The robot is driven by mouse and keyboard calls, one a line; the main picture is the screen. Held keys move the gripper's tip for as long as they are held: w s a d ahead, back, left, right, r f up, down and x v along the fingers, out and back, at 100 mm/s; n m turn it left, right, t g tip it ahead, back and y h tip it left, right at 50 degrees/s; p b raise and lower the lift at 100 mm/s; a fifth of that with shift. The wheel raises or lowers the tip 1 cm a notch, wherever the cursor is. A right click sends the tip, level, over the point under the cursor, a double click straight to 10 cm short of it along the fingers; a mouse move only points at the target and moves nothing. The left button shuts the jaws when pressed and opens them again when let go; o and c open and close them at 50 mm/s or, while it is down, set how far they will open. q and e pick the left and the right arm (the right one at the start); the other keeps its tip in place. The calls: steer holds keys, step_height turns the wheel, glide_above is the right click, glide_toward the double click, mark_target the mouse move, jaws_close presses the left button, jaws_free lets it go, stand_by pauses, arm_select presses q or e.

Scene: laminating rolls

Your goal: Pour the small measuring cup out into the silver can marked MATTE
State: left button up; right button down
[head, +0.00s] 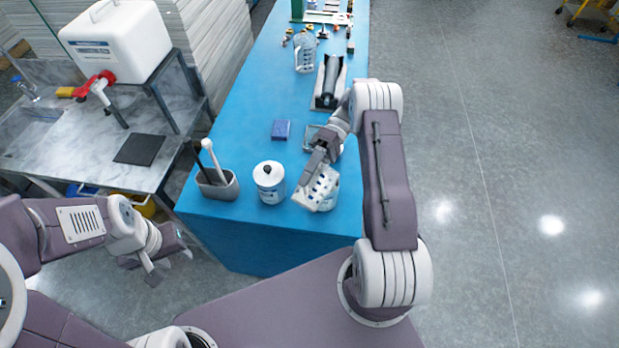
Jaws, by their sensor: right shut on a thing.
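My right gripper (310,188) is shut on a pale, clear small measuring cup (321,181) with dark markings, near the front of the blue table. The cup is tilted and partly hidden by the gripper. Just below and behind it shows a pale can (330,201), mostly covered. I cannot read its label or tell whether the cup touches it. To its left stands another whitish can (269,191) with a lid and black knob; its label is too small to read. My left gripper (171,266) is open and empty, off the table's left front side.
A grey holder (222,190) with upright tools stands at the table's left front corner. A blue block (281,130), a black roller in a tray (328,82) and a larger clear jug (305,54) lie farther back. A marble bench (70,140) with a white container (118,38) is left.

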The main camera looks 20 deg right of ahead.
steer(key=shift+r, duration=0.1)
steer(key=shift+a+p, duration=0.1)
steer(key=shift+p, duration=0.25)
steer(key=shift+s+a+t+h+p, duration=0.3)
steer(key=shift+t+h+p, duration=0.15)
steer(key=shift+p, duration=0.2)
steer(key=shift+s+a+t+h+p, duration=0.2)
steer(key=shift+a+t+h+p, duration=0.05)
steer(key=shift+h+p, duration=0.35)
steer(key=shift+s+a+f+t, duration=0.15)
steer(key=shift+f+t, duration=0.15)
steer(key=shift+f, duration=0.1)
